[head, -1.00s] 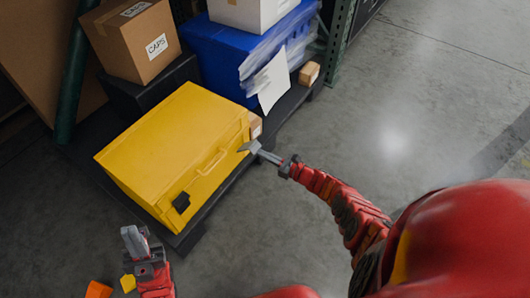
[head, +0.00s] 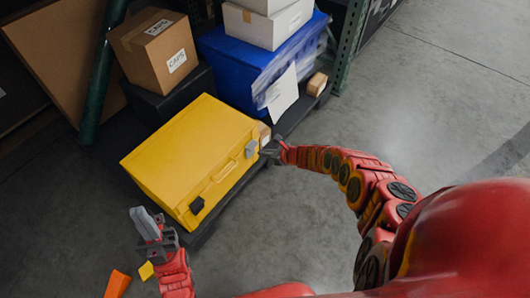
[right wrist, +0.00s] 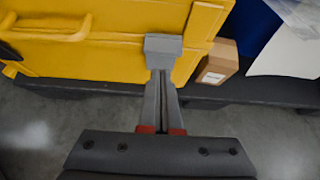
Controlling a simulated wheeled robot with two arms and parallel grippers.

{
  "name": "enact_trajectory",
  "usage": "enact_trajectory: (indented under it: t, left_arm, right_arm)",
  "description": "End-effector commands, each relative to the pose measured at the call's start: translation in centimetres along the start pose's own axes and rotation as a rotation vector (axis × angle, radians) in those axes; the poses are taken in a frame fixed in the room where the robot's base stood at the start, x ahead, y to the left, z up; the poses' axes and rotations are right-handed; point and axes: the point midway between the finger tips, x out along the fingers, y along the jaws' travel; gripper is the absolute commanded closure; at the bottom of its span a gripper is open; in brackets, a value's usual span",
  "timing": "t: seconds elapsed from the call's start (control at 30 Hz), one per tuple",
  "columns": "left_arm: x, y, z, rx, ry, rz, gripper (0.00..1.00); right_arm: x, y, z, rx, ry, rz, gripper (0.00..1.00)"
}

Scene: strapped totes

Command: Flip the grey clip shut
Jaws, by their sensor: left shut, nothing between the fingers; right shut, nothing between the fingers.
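The yellow tote (head: 185,145) sits on a dark pallet with its front face and handle toward me. The grey clip (head: 251,149) is at the right end of its front, by the lid seam. In the right wrist view the grey clip (right wrist: 163,43) lies across the seam; whether it is latched I cannot tell. My right gripper (head: 267,151) is shut and empty, its tips pointing at the clip. In the right wrist view the shut fingers (right wrist: 161,76) end at the clip's lower edge; contact is unclear. My left gripper (head: 143,220) is shut and empty, in front of the tote's left end.
A black clip (head: 197,205) is at the left end of the tote's front. A small cardboard box (right wrist: 216,62) stands right beside the tote. A blue tote (head: 232,65) with white boxes and a cardboard box (head: 152,45) are behind. Open floor lies in front and right.

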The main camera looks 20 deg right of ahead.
Motion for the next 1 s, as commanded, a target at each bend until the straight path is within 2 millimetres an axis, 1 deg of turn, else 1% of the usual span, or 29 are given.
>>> enact_trajectory:
  t: [0.33,0.77,0.87,1.0]
  left_arm:
    - [1.8,-0.1,-0.3,0.000,0.000,0.000,1.00]
    - [2.0,-0.1,-0.3,0.000,0.000,0.000,1.00]
    - [2.7,-0.1,-0.5,0.000,0.000,0.000,1.00]
    - [4.6,-0.2,-0.8,0.000,0.000,0.000,1.00]
  right_arm:
    - [-0.9,0.0,1.3,-0.001,-0.001,0.000,1.00]
    - [-1.1,0.0,1.3,0.000,-0.001,0.000,1.00]
    - [-1.7,-0.1,1.1,0.000,-0.001,0.000,1.00]
    - [-3.6,-0.3,0.2,-0.002,-0.002,0.001,1.00]
